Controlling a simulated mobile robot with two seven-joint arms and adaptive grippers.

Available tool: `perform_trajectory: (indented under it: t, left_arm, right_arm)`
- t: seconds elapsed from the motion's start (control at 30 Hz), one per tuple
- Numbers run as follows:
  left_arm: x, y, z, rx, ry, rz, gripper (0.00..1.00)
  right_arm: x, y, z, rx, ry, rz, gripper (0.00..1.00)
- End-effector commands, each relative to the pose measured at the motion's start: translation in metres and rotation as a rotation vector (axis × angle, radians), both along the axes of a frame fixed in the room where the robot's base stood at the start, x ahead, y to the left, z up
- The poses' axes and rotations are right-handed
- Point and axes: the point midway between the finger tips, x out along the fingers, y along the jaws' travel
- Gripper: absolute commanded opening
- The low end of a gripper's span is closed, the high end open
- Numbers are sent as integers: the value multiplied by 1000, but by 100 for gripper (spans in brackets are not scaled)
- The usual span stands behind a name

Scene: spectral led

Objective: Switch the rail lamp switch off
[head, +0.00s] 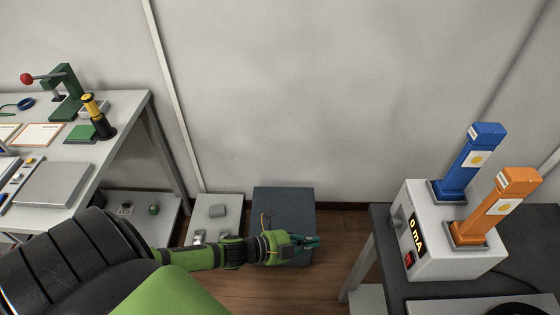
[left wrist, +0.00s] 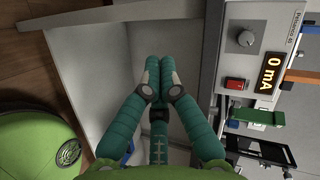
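A light grey unit (head: 455,248) with a "0 mA" display (head: 417,236) stands on the dark table at the right. A red rocker switch (head: 408,258) is on its front panel, below the display. My right gripper is not in view.
Blue (head: 470,160) and orange (head: 495,207) posts stand on the unit. The dark table (head: 385,222) has its edge between my gripper and the unit. A dark box (head: 285,205) is on the floor behind my gripper. A workbench (head: 125,105) stands at the left.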

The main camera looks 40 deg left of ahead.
Motion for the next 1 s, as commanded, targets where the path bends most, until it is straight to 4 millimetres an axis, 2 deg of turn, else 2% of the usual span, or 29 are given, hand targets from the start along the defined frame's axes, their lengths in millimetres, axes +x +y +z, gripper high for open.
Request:
perform_trajectory:
  t: [0.27, 0.6, 0.8, 1.0]
  left_arm:
    - [-5, 32, -45, -52, 166, 196, 0]
    - [-28, 60, -95, -114, 343, 402, 0]
    - [-38, 67, -110, -133, 395, 464, 0]
    - [-40, 69, -114, -137, 407, 478, 0]
  right_arm:
    - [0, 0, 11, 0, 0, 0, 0]
    - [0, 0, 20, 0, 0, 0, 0]
    - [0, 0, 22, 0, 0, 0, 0]
    - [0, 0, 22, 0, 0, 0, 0]
